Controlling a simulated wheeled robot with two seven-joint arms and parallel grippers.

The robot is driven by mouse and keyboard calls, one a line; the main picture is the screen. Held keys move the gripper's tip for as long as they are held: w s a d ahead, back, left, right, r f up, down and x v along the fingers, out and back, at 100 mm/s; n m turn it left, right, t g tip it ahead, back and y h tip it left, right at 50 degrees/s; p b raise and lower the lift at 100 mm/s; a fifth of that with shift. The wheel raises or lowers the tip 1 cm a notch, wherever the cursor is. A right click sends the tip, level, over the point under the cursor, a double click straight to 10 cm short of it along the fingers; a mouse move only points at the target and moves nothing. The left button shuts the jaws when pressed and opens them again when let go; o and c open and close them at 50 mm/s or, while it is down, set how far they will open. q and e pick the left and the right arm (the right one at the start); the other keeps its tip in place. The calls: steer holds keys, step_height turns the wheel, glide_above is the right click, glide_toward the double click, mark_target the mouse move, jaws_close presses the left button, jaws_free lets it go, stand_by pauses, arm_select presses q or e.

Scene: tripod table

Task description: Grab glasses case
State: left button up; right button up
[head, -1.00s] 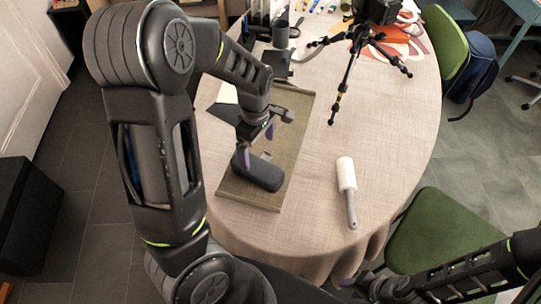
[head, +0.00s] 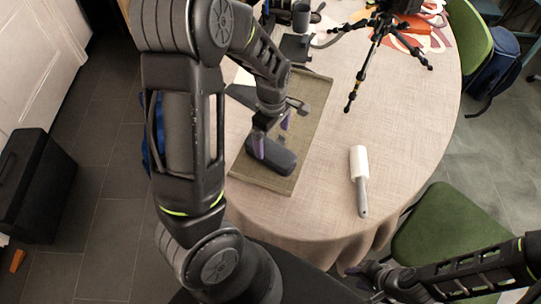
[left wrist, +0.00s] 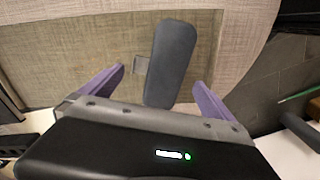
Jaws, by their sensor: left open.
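The dark grey, rounded glasses case (head: 280,161) lies on the greenish-brown mat near the table's front left. It also shows in the left wrist view (left wrist: 171,62), lengthwise between the two purple fingers. My left gripper (head: 272,135) is open just over the case, with one finger to each side of it and gaps between. In the left wrist view the open left gripper (left wrist: 162,87) holds nothing. My right gripper (head: 368,277) is low at the bottom right of the head view, off the table; its jaw opening is unclear.
The mat (head: 311,110) lies under the case. A white lint roller (head: 359,165) with a grey handle lies to the right. A black tripod (head: 374,50) stands at the back. A dark cup (head: 301,16) is behind the mat. A green chair (head: 440,225) stands at the right.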

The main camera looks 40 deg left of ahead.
mark_target(273, 146)
arm_select(q)
steer(key=shift+w+f+p, duration=0.1)
steer(key=shift+f+p, duration=0.25)
steer(key=shift+f, duration=2.05)
steer(key=shift+d, duration=0.1)
steer(key=shift+c, duration=0.2)
steer(key=c, duration=1.4)
steer(key=shift+r, duration=0.15)
steer(key=shift+c, duration=0.2)
step_height(273, 146, up, 10)
steer(key=shift+f, duration=0.1)
